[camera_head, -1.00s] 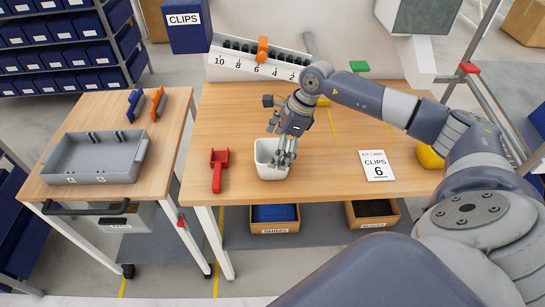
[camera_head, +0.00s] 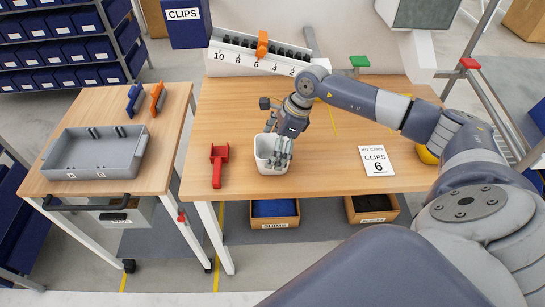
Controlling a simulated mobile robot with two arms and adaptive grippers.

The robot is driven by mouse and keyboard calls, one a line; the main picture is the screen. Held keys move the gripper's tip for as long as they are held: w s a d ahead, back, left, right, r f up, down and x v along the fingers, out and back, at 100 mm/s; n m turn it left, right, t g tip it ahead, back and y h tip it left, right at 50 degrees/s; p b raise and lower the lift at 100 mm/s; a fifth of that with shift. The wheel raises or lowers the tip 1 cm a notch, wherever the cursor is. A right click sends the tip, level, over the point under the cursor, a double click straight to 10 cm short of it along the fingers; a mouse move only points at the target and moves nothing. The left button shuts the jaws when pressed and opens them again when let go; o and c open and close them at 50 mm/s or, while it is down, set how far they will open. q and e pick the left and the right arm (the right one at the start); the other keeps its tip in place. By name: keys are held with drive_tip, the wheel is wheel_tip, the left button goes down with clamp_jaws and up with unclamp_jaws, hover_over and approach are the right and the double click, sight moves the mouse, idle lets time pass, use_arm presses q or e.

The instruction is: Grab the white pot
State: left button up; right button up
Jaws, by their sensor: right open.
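The white pot (camera_head: 268,164) stands upright on the wooden table near its front edge. My right gripper (camera_head: 279,158) points down at the pot, over its right side. Its fingers hide part of the pot's rim and opening. The fingers are open, and I cannot tell whether they touch the pot wall. My left gripper is not in view.
A red scoop-like tool (camera_head: 218,166) lies just left of the pot. A white card reading "CLIPS 6" (camera_head: 377,161) lies to the right. A numbered clip rack (camera_head: 240,62) stands at the back. A grey tray (camera_head: 95,152) sits on the left cart.

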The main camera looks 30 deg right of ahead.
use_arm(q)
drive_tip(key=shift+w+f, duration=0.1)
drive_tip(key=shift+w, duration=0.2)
use_arm(e)
drive_tip(key=shift+c, duration=0.2)
drive_tip(key=c, duration=1)
